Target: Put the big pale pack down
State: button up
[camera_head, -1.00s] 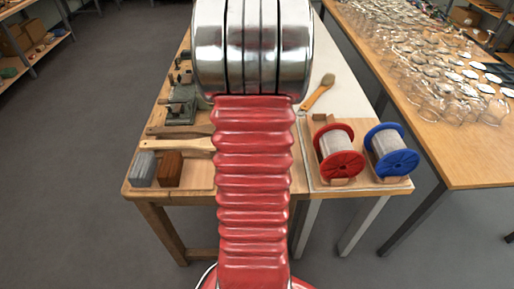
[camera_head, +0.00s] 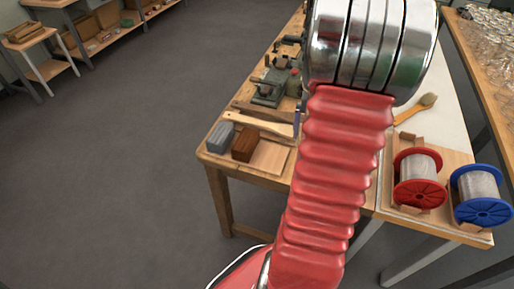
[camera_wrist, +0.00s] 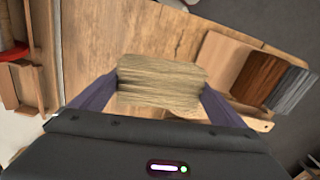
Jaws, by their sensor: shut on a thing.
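The big pale pack (camera_wrist: 162,78), a straw-coloured block of bristle with streaks along it, shows in the wrist view. My gripper (camera_wrist: 160,90) is shut on it, with one purple finger at each end. The pack is over the bare wooden table top (camera_wrist: 150,30); I cannot tell whether it touches the wood. In the head view my red arm hides the pack and nearly all of the gripper.
A red-brown block (camera_head: 245,144) and a grey block (camera_head: 220,137) sit on a small board at the table's front left. A wooden-handled tool (camera_head: 250,119) lies behind them. A red spool (camera_head: 418,178) and a blue spool (camera_head: 481,194) stand at the right.

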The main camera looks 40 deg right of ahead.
jog(key=w+a+n, duration=0.2)
jog(key=w+a, duration=0.3)
jog(key=w, duration=0.1)
jog(key=w+a+n, duration=0.1)
jog(key=w+a, duration=0.5)
jog(key=w, duration=0.1)
jog(key=w+a+n, duration=0.2)
jog(key=w+a, duration=0.3)
jog(key=w, duration=0.1)
jog(key=shift+w+a+f+n, duration=0.3)
jog(key=shift+w+a, duration=0.05)
jog(key=shift+a, duration=0.05)
jog(key=w+a+n, duration=0.2)
jog(key=w+a, duration=0.2)
jog(key=a, duration=0.8)
jog(key=w+a+n, duration=0.3)
jog(key=w+a, duration=0.2)
jog(key=a, duration=0.7)
jog(key=shift+a+f, duration=0.25)
jog(key=shift+s, duration=0.1)
